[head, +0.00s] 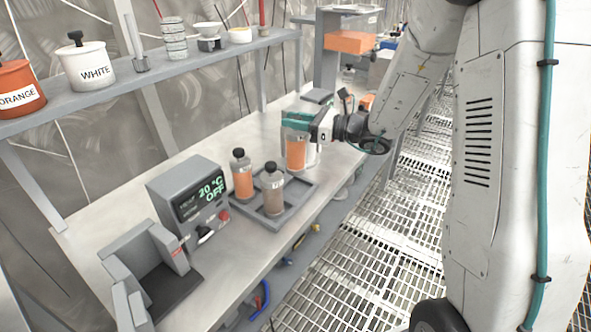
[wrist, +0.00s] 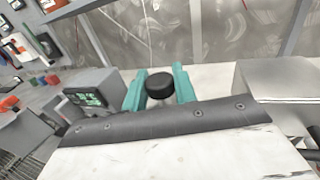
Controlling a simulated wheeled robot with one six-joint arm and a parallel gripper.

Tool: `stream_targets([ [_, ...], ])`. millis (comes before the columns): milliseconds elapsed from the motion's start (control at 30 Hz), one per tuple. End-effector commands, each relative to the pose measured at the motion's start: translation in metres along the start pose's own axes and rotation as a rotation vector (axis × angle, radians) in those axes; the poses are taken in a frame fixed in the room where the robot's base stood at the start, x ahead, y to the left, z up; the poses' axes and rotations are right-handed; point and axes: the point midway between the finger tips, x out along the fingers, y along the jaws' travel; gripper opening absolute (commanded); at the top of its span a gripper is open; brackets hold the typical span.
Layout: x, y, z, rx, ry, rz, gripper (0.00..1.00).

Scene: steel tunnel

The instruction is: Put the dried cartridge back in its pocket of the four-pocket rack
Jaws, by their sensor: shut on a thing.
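My gripper (head: 298,122) has teal fingers and is shut on an orange-filled cartridge (head: 297,152), which hangs upright below the fingers. In the wrist view, its black cap (wrist: 160,83) sits between the two teal fingers (wrist: 160,90). The grey four-pocket rack (head: 282,224) lies on the bench. An orange cartridge (head: 242,181) and a grey-brown cartridge (head: 272,192), both black-capped, stand upright in it. The held cartridge is at the rack's far right side; I cannot tell whether its bottom is above the rack or in a pocket.
A grey heater box (head: 188,197) reading "20 °C OFF" stands left of the rack. A grey slotted holder (head: 150,262) is nearer the front. A shelf (head: 130,86) with white and orange pots runs along the wall.

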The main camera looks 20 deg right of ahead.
Motion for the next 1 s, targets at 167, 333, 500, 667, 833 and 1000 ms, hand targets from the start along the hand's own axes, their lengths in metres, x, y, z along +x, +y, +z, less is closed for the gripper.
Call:
stream_targets([
  [167, -0.001, -0.001, -0.029, 0.002, -0.001, -0.002, 0.0],
  [333, -0.001, -0.001, -0.041, 0.001, -0.001, -0.002, 0.0],
  [500, -0.001, -0.001, -0.066, 0.004, 0.0, -0.002, 0.0],
  [667, -0.001, -0.002, -0.078, 0.0, -0.001, -0.002, 0.0],
  [833, -0.001, -0.002, -0.077, -0.001, -0.002, -0.002, 0.0],
  [1000, -0.001, -0.001, -0.081, 0.0, -0.001, -0.002, 0.36],
])
